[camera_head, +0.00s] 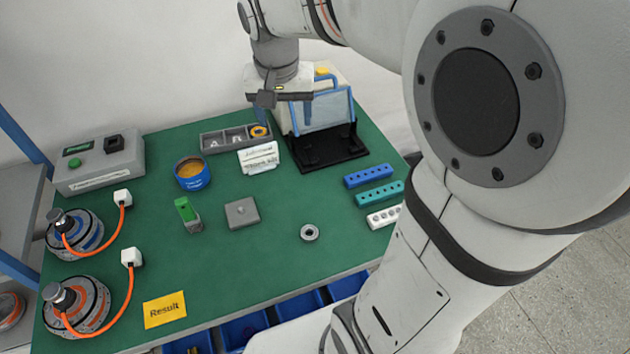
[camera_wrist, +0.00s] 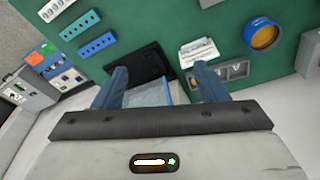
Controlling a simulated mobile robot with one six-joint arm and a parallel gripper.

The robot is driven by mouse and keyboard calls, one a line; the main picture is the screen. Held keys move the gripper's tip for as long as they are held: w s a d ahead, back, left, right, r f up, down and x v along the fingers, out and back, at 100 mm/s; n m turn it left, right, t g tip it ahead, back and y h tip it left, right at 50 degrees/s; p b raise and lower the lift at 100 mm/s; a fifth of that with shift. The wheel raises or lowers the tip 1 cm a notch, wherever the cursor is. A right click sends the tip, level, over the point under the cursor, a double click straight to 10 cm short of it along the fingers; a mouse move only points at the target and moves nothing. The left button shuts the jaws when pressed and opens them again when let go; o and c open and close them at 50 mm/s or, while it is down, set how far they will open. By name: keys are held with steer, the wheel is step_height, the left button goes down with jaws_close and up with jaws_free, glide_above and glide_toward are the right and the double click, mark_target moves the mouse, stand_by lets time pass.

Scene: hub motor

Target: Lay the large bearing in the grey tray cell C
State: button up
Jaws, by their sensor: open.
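A silver ring that looks like a bearing (camera_head: 310,232) lies flat on the green table, right of the grey square block; I cannot tell its size class. The grey tray (camera_head: 208,147) stands at the back of the table. Letters show in two of its cells, and a yellow-orange round part (camera_head: 259,131) sits in the rightmost cell. The tray is partly seen in the wrist view (camera_wrist: 238,72). My gripper (camera_head: 276,100) is open and empty, high in front of the blue-framed stand, apart from ring and tray. Its spread fingers (camera_wrist: 160,84) show in the wrist view.
A blue can (camera_head: 192,176), a white card (camera_head: 259,158), a green-topped block (camera_head: 187,214) and a grey square block (camera_head: 242,212) stand mid-table. The black-based stand (camera_head: 325,150) is behind. Cabled hub motors (camera_head: 76,305) are left. Perforated blocks (camera_head: 380,194) are right.

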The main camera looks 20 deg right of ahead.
steer(key=s+f+n+y, duration=0.1)
steer(key=s+f+n, duration=0.3)
steer(key=s, duration=1)
steer(key=shift+d+f+t, duration=0.25)
steer(key=shift+f+t, duration=0.15)
steer(key=shift+f, duration=0.05)
